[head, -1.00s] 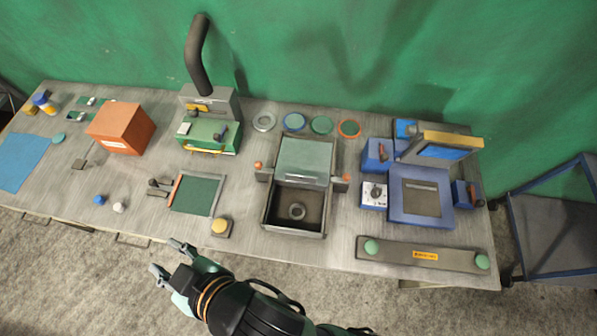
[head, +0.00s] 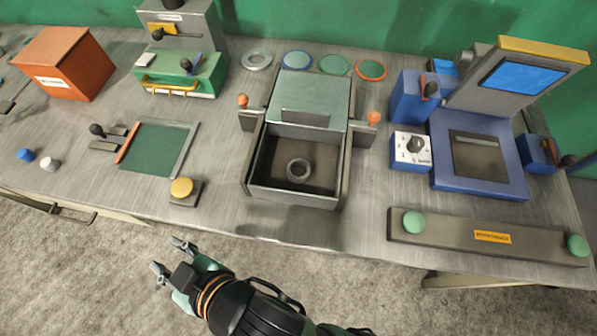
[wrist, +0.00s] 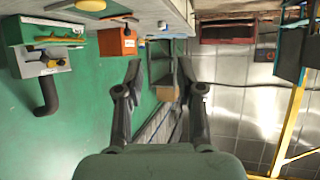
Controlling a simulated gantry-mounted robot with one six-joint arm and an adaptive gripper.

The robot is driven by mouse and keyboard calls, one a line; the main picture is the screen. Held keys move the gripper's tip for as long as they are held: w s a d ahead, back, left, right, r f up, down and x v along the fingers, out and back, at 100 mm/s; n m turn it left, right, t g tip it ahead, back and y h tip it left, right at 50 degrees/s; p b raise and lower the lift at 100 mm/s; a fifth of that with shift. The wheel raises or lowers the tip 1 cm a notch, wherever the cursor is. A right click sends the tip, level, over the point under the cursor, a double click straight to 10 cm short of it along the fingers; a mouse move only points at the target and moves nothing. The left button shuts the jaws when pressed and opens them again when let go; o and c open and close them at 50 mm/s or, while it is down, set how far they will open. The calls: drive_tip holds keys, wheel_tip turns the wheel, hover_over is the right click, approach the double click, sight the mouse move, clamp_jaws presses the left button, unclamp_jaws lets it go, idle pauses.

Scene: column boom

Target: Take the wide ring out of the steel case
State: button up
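The steel case (head: 255,187) stands near the middle of the bench in the head view, with its front part open at the top and a grey-green panel (head: 310,90) over its back. A grey ring (head: 299,170) lies flat on the dark floor inside it. My gripper (head: 170,256) is in front of the bench's front edge, left of the case and apart from it. Its fingers are spread and empty; they also show spread in the wrist view (wrist: 160,82). The case and the ring do not show in the wrist view.
Orange-knobbed levers (head: 243,101) flank the case. A grey ring (head: 257,60) and several coloured discs lie behind it. A yellow button (head: 182,188) stands to its left, a blue machine (head: 480,160) and a green-buttoned bar (head: 488,236) to its right. Bare bench lies before the case.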

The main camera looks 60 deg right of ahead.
idle(0.3)
drive_tip(key=o, duration=1)
drive_tip(key=shift+r, duration=0.1)
